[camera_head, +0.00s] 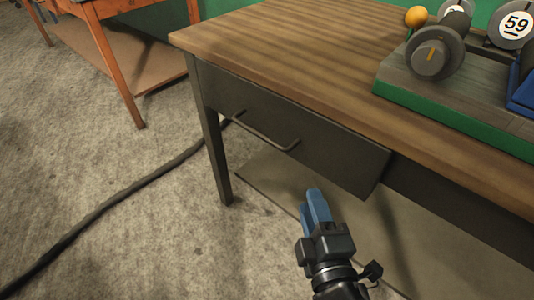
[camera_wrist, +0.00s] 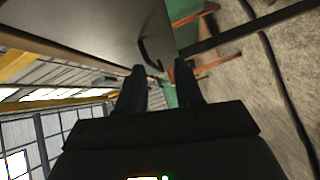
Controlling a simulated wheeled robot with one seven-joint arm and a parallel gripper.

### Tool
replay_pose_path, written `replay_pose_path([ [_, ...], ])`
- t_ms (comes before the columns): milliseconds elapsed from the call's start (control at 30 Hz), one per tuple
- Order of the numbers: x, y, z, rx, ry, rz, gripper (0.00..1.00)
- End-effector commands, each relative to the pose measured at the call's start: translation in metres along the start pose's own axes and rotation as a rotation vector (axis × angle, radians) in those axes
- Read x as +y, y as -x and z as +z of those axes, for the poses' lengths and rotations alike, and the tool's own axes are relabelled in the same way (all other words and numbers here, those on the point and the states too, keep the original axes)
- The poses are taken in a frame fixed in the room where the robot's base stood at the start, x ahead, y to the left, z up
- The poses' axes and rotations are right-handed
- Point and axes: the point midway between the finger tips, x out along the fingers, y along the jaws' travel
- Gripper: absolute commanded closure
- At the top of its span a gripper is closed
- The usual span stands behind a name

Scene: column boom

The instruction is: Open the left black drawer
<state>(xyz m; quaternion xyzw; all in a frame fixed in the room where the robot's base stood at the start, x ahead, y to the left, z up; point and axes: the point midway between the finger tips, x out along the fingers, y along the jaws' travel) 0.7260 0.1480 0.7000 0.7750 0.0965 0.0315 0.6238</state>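The left black drawer (camera_head: 325,155) is a dark panel under the wooden tabletop, with no clear gap showing behind its front. Its dark bar handle (camera_head: 262,134) is on the left part of the front. My gripper (camera_head: 316,200) has blue fingers and is in front of the drawer, to the right of and below the handle in the head view. In the wrist view my gripper (camera_wrist: 161,72) has its two fingers apart with nothing held between them. The handle (camera_wrist: 150,54) shows there beyond the fingertips, near the gap, beside the grey drawer front (camera_wrist: 95,28).
The wooden tabletop (camera_head: 290,40) bears a green-edged board (camera_head: 440,105) with dumbbells (camera_head: 437,52) and a yellow ball (camera_head: 416,17). A table leg (camera_head: 212,140) stands left of the drawer. A lower shelf (camera_head: 290,185) lies below. A black cable (camera_head: 110,203) crosses the floor.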

Motion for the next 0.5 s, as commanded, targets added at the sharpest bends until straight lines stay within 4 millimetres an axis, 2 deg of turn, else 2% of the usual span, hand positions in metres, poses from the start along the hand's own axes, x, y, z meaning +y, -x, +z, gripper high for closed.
replay_pose_path([
  [33,-0.014,-0.023,-0.012,0.007,0.054,0.033,0.65],
  [200,-0.011,-0.073,-0.051,-0.014,0.233,0.129,0.65],
  [333,-0.003,-0.095,-0.074,-0.033,0.317,0.183,0.65],
  [500,0.006,-0.106,-0.087,-0.049,0.362,0.213,0.65],
])
